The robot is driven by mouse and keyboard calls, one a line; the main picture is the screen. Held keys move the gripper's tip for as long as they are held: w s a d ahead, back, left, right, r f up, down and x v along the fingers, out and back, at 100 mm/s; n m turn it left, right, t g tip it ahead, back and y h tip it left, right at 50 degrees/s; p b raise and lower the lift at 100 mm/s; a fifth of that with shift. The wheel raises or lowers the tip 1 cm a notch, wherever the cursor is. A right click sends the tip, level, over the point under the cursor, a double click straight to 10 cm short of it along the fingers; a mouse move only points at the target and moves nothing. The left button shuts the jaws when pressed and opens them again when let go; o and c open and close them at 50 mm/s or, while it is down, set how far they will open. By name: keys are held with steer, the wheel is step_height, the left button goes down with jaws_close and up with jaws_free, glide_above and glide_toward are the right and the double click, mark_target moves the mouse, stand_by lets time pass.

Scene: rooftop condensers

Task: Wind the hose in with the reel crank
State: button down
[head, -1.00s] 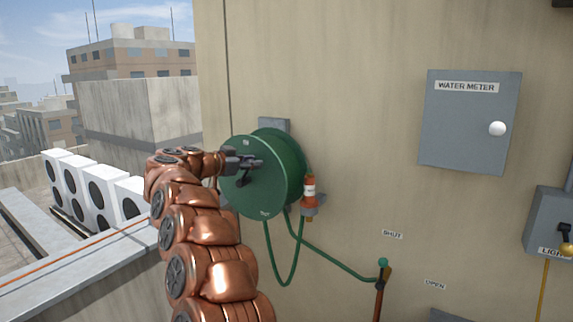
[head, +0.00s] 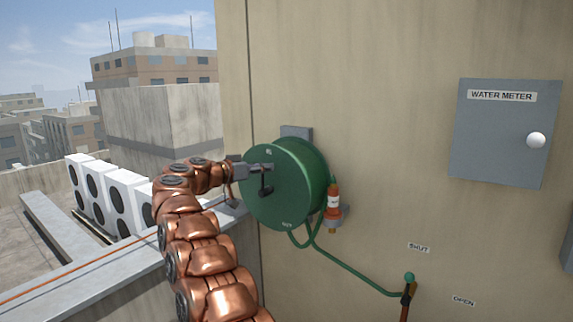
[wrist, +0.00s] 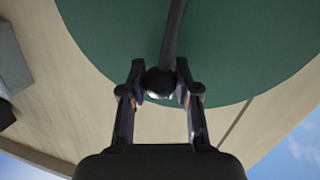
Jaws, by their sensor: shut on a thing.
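The green hose reel (head: 290,205) is mounted on the beige wall, its round face towards the left. My gripper (head: 265,168) is at the upper part of that face, shut on the reel crank's knob. In the wrist view the dark knob (wrist: 160,82) sits between the two fingers, and the crank arm (wrist: 173,30) runs up from it across the green disc. The green hose (head: 350,272) makes a short loop under the reel and runs down right to a post. An orange nozzle (head: 333,198) stands upright in a grey holder at the reel's right.
A post with a green ball top (head: 409,277) stands near the SHUT (head: 419,247) and OPEN (head: 464,301) labels. A grey water meter box (head: 503,145) hangs at right. A parapet (head: 120,255) and white condensers (head: 110,195) lie at left.

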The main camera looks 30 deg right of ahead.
steer(key=shift+w+a+f, duration=0.15)
steer(key=shift+a+f, duration=0.05)
steer(key=shift+f, duration=0.25)
steer(key=c, duration=1.2)
jaws_free()
steer(key=shift+c, duration=0.2)
steer(key=shift+o, duration=0.8)
steer(key=shift+a, duration=0.15)
steer(key=shift+o, duration=1.3)
steer(key=shift+s+a+r, duration=0.1)
steer(key=shift+s+r, duration=0.15)
steer(key=shift+r, duration=0.1)
steer(key=shift+s+a+r, duration=0.15)
steer(key=shift+s+a, duration=0.05)
steer(key=shift+w+d+f, duration=0.25)
steer(key=shift+d, duration=0.15)
steer(key=shift+w+a, duration=0.1)
steer(key=shift+a, duration=0.15)
steer(key=s+a+r, duration=0.2)
steer(key=a, duration=1)
steer(key=shift+s, duration=0.4)
